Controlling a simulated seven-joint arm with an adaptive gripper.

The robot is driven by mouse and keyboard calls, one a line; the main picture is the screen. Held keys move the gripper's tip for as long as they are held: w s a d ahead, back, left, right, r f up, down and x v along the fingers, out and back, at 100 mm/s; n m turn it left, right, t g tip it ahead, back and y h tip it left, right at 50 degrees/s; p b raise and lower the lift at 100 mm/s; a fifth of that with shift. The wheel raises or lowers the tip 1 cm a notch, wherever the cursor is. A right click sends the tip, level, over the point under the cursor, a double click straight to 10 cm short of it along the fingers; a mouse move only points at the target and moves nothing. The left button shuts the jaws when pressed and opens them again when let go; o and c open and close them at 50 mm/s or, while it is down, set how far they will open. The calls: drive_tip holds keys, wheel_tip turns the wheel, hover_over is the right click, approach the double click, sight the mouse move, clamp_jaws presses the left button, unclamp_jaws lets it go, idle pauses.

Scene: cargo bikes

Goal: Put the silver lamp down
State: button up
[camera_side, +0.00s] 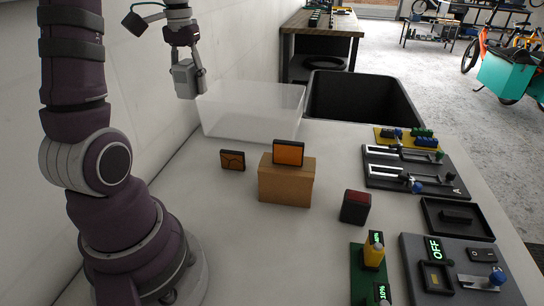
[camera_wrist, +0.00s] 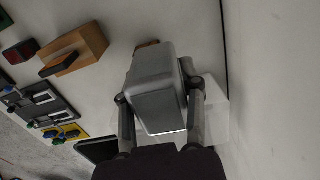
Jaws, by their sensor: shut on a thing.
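The silver lamp (camera_side: 186,78) is a grey box-shaped piece with rounded edges. My gripper (camera_side: 190,72) is shut on it and holds it in the air, high above the table, near the wall and the clear bin. In the wrist view the lamp (camera_wrist: 155,88) fills the middle, between the two fingers of my gripper (camera_wrist: 160,110). It hides part of the table below it there.
A translucent bin (camera_side: 250,112) and a black bin (camera_side: 365,97) stand at the back. A cardboard block (camera_side: 286,184) carries an orange-faced piece (camera_side: 288,152); a similar piece (camera_side: 232,160) stands left. A red-topped block (camera_side: 355,207) and several panels fill the right. The front-middle table is clear.

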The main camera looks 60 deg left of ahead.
drive_tip(key=w+d+m, duration=0.5)
drive_tip(key=w+d, duration=0.1)
drive_tip(key=d, duration=0.1)
drive_tip(key=m, duration=1.3)
hover_over(318, 268)
drive_tip(key=shift+n, duration=0.3)
wheel_tip(318, 268, down, 21)
drive_tip(key=shift+r, duration=0.1)
drive_tip(key=o, duration=1.2)
drive_tip(key=shift+c, duration=0.2)
